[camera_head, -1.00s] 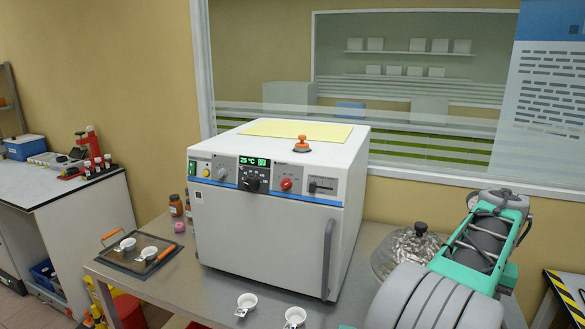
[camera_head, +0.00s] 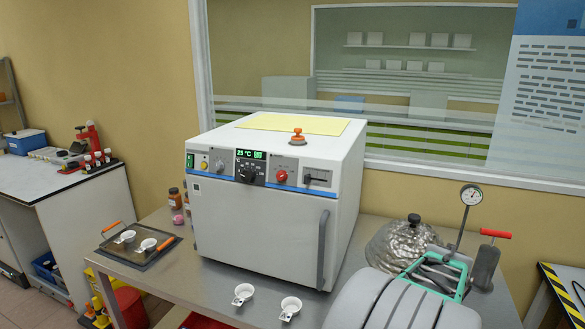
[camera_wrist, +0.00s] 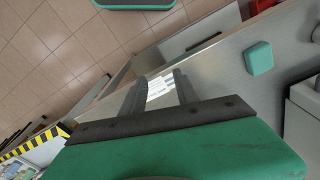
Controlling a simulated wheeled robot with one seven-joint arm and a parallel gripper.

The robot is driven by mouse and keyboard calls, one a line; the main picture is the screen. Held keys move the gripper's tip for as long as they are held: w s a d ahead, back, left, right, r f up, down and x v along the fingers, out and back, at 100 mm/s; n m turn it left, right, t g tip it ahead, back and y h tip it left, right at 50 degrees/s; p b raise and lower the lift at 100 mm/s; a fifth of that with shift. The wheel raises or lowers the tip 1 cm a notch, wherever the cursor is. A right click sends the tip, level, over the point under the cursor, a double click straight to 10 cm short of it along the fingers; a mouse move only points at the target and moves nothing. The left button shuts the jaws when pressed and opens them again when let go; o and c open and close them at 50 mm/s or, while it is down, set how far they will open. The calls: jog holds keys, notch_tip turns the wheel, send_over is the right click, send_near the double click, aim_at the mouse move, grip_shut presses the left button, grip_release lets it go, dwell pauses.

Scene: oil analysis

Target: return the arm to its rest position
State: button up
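My arm (camera_head: 400,305), grey with a green part, is at the lower right of the head view. It is in front of the table's right end, close to the silvery domed vessel. My gripper (camera_wrist: 158,82) shows in the wrist view. Its two dark fingers are apart with nothing held between them. A white printed label lies beyond the fingers, on a surface farther off. The fingers cannot be made out in the head view.
The white oven (camera_head: 265,205) stands shut on the metal table (camera_head: 205,285). Two white cups (camera_head: 243,293) (camera_head: 289,308) are at its front edge. A tray (camera_head: 140,258) is left. The domed vessel (camera_head: 395,240), a gauge (camera_head: 471,195) and a red handle (camera_head: 495,234) are right.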

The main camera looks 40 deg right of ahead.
jog(key=w+a+r+n+t, duration=0.1)
jog(key=w+a+n, duration=0.4)
jog(key=a, duration=0.8)
jog(key=w+a+r+n+t, duration=0.1)
jog(key=w+a+r+n, duration=0.1)
jog(key=w+a+n, duration=0.3)
jog(key=w+a+r+n+t, duration=0.1)
jog(key=w+a+n, duration=0.4)
jog(key=a, duration=1.5)
jog(key=w+r, duration=0.1)
jog(key=w, duration=0.3)
jog(key=shift+w+a+r, duration=0.25)
jog(key=shift+w+a, duration=0.05)
